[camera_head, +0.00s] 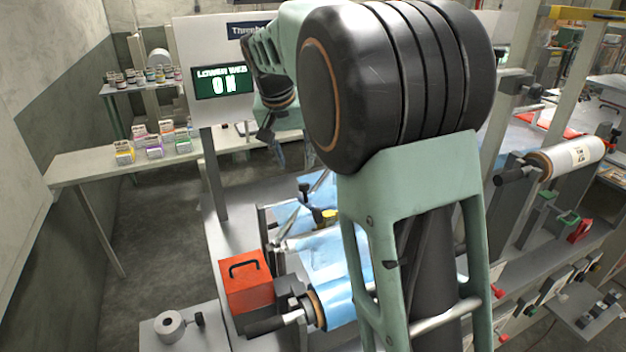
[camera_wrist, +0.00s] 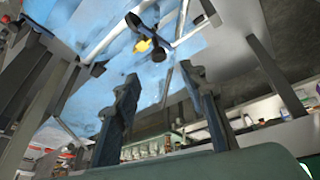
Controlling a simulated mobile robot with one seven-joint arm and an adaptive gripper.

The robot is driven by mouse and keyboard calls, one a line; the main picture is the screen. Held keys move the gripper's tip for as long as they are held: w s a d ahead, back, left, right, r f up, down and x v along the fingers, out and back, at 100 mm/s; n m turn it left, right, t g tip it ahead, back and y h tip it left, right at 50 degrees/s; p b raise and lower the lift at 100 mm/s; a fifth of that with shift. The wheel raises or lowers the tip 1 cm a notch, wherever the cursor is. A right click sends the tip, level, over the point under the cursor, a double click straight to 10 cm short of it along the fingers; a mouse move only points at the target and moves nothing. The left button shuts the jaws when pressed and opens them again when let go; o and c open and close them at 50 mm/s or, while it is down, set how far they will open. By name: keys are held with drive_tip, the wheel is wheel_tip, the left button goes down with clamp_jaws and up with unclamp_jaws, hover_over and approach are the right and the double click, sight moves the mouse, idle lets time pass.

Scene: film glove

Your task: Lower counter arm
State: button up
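In the wrist view, a dark bar assembly with black wheels and a yellow part (camera_wrist: 145,46) shows in front of the blue film, beyond my fingertips. It looks like the counter arm. The same yellow part (camera_head: 328,214) shows small over the blue film (camera_head: 345,300) in the head view. My gripper (camera_wrist: 158,85) is open in the wrist view, its two dark fingers wide apart with nothing between them. In the head view my gripper (camera_head: 283,150) is partly hidden and hangs above and left of the yellow part. My own arm hides much of the machine.
A display (camera_head: 223,82) reads "LOWER WEB 0 N". A red box (camera_head: 247,284) with a black handle stands at the machine's near left. A bench (camera_head: 90,165) with small boxes stands at the left. A white roll (camera_head: 575,157) sits at the right. The floor at left is clear.

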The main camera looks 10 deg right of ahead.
sight(303, 185)
drive_tip(key=p+x, duration=0.1)
drive_tip(key=x, duration=1)
drive_tip(key=shift+d, duration=0.15)
drive_tip(key=shift+r, duration=0.1)
clamp_jaws()
